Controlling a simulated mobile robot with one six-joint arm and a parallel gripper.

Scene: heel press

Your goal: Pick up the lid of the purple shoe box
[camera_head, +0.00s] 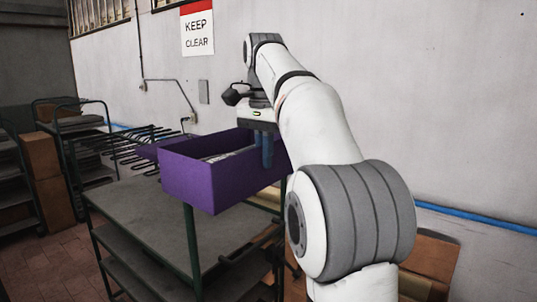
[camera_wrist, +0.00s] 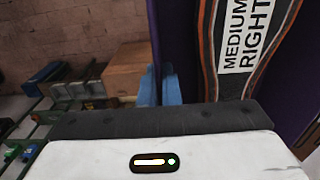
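The purple shoe box (camera_head: 205,184) is open at the top, with pale contents visible inside, and shows above or on the end of a grey-topped cart. I cannot tell whether it touches the cart. My gripper (camera_head: 264,151) points down at the box's right end. In the wrist view, its blue fingers (camera_wrist: 159,90) stand close on both sides of the box's thin dark purple wall (camera_wrist: 157,40) and appear shut on it. Inside the box lies an item marked "MEDIUM RIGHT" (camera_wrist: 246,38). A flat purple piece (camera_head: 152,151), possibly the lid, shows behind the box, partly hidden.
The grey cart top (camera_head: 135,205) is bare to the left of the box. A rack with dark bars (camera_head: 125,143) stands behind. Brown cartons (camera_head: 42,155) and a shelf trolley (camera_head: 80,122) are at the left. A wall closes off the back.

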